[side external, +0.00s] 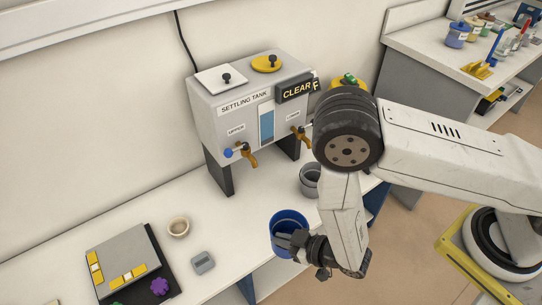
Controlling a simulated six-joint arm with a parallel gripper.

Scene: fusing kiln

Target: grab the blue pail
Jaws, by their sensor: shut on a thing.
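The blue pail (289,218) is at the front of the white bench, in the lower middle of the side external view. My gripper (296,241) comes from the right and is shut on the pail's near side. The fingers and wrist hide part of the pail's front. The pail looks upright, with its open top showing. I cannot tell whether its base rests on the bench or is lifted.
A settling tank (245,100) with two taps stands behind the pail. A grey pail (310,180) is under the right tap.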

